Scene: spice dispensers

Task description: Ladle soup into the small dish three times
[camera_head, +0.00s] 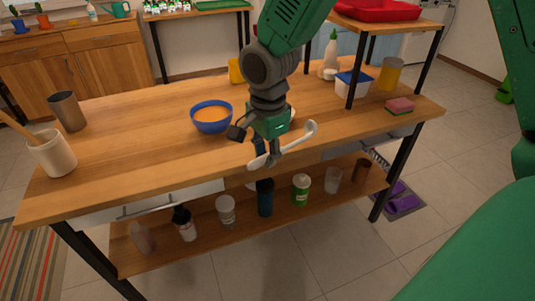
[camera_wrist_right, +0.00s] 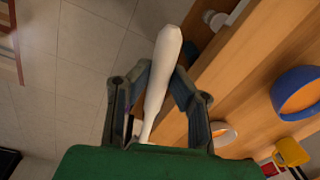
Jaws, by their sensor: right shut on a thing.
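The white ladle (camera_head: 298,138) is held in my right gripper (camera_head: 264,160), whose fingers are shut on its handle. It hangs tilted over the front edge of the table, its thick handle end at left and its head at right. The wrist view shows the handle (camera_wrist_right: 166,62) between the fingers (camera_wrist_right: 158,98). The blue bowl (camera_head: 211,126) with orange soup stands on the table, behind and left of the gripper. A small white dish (camera_wrist_right: 222,146) shows beside the blue bowl (camera_wrist_right: 285,84) in the wrist view; its inside looks orange. In the head view my arm mostly hides it. My left gripper is out of view.
A beige crock (camera_head: 52,155) with a wooden utensil and a grey cup (camera_head: 67,111) stand at left. A sponge (camera_head: 399,105), a blue-rimmed tub (camera_head: 352,85) and a yellow cup (camera_head: 390,74) are at right. Several jars stand on the lower shelf (camera_head: 160,255).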

